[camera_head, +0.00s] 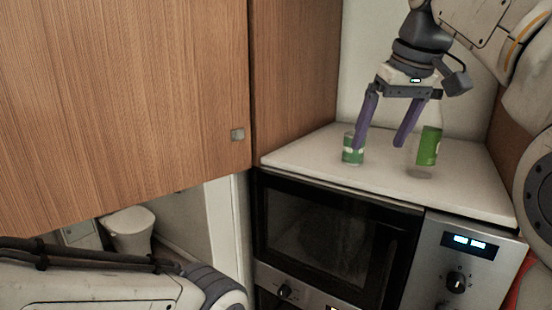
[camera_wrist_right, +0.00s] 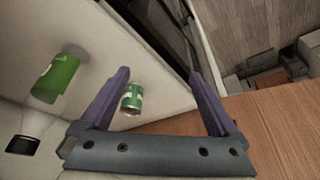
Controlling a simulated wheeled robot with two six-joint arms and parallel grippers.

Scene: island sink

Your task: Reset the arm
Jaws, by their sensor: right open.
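My right gripper (camera_head: 382,143) is open and empty, its purple fingers pointing down above the white counter (camera_head: 460,187). It also shows from the right wrist camera (camera_wrist_right: 165,85), with its fingers spread apart. A small green and white can (camera_head: 352,155) stands on the counter by the left finger; in the wrist view the can (camera_wrist_right: 132,98) lies between the fingers in the picture, but I cannot tell if a finger touches it. My left arm (camera_head: 110,285) enters at the lower left; its gripper is out of view.
A clear bottle with a green label (camera_head: 429,147) is on the counter right of the gripper, also in the wrist view (camera_wrist_right: 58,78). A microwave oven (camera_head: 335,240) sits below the counter. A wooden cabinet door (camera_head: 130,90) fills the left. A white bin-like object (camera_head: 130,230) stands behind.

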